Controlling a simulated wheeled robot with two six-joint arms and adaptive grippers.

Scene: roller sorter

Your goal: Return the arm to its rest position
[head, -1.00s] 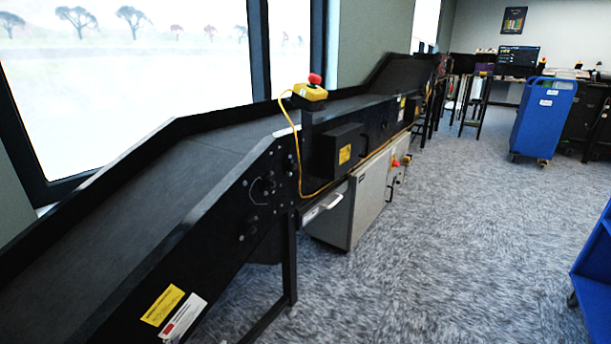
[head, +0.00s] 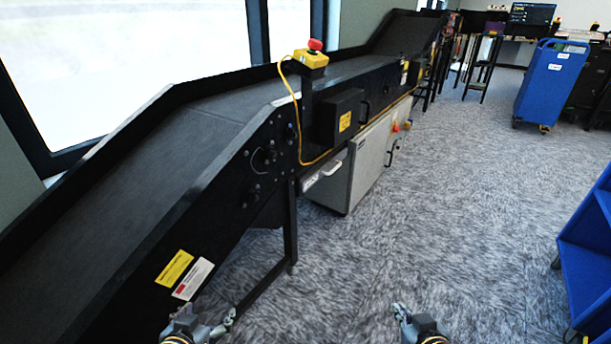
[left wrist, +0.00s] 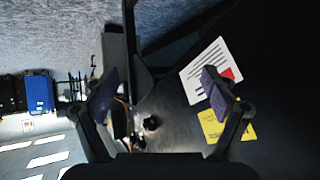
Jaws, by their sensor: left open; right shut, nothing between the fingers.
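My left gripper (head: 207,326) shows at the bottom of the head view, in front of the lower side of the black conveyor (head: 120,190). In the left wrist view its two fingers (left wrist: 158,90) stand wide apart with nothing between them. Behind them are the conveyor's dark side panel and its white and yellow labels (left wrist: 210,72). My right gripper (head: 405,318) is at the bottom edge, right of centre, over the carpet. It is shut and empty. Most of both arms is out of view.
A red emergency button on a yellow box (head: 312,57) stands on the conveyor's side. A grey cabinet (head: 368,165) is under the conveyor. A blue cart (head: 550,85) stands at the back right, and a blue shelf unit (head: 590,250) at the right edge. The carpet between is clear.

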